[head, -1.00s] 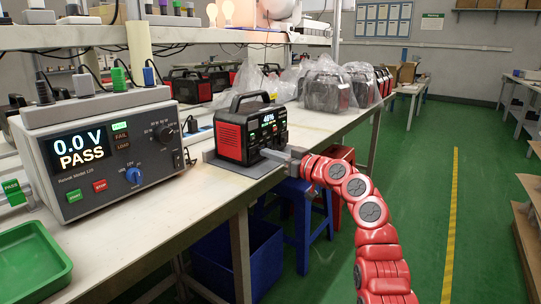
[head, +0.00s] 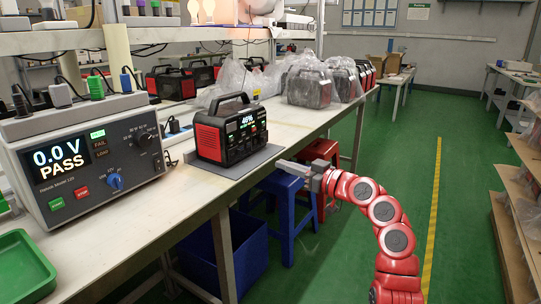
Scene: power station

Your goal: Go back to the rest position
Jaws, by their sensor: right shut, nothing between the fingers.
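My right gripper (head: 292,167) is at the end of my red right arm, in the head view. It is shut and empty, just off the front edge of the workbench, to the right of the power station. The red and black power station (head: 232,132) stands upright on a grey mat (head: 263,157) on the bench. Its handle is on top and its lit screen shows a percentage. The gripper is apart from it. My left gripper is not in view.
A tester (head: 92,160) reading 0.0 V PASS stands on the workbench (head: 150,218) at left, with a green tray (head: 22,268) in front. Green floor (head: 385,140) is free at right.

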